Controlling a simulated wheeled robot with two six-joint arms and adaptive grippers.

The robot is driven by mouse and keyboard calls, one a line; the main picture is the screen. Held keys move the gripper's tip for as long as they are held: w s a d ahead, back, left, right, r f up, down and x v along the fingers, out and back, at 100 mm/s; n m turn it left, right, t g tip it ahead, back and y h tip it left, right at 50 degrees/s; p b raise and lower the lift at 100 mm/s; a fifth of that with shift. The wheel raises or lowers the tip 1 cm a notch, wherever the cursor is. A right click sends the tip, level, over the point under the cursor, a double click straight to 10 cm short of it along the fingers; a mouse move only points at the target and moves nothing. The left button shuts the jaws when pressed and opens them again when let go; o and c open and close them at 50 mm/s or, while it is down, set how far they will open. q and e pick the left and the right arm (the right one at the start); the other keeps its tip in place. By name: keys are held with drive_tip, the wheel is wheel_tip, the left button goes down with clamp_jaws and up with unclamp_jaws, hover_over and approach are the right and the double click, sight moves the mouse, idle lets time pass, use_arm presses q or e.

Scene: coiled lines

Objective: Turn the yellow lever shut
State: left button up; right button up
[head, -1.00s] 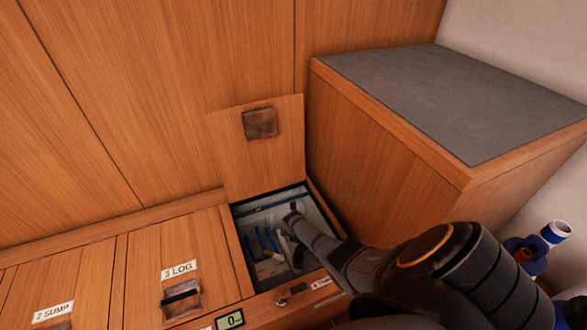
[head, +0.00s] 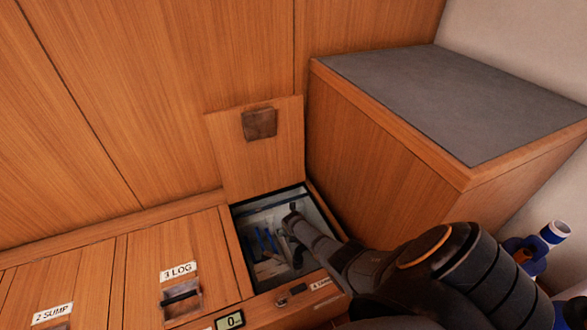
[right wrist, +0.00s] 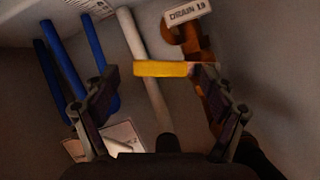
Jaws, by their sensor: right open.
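The yellow lever (right wrist: 162,68) shows in the right wrist view as a flat bar lying crosswise, with its right end by the brown valve body and pipe (right wrist: 196,62). A white tag reading "DRAIN 19" (right wrist: 187,12) is above it. My right gripper (right wrist: 158,84) is open, with one finger on each side of the picture. The lever spans much of the gap between the fingertips, its right end close to the right finger; I cannot tell whether they touch. In the head view my right gripper (head: 288,226) reaches down into the open compartment, and the lever cannot be made out there.
The compartment's lid (head: 255,160) stands open at the back. A grey-topped cabinet (head: 450,95) rises at the right. The shut "3 LOG" lid (head: 180,250) is at the left.

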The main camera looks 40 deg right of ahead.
drive_tip(key=v, duration=1.1)
drive_tip(key=shift+r, duration=0.35)
drive_tip(key=shift+s+a, duration=0.1)
drive_tip(key=shift+a, duration=0.05)
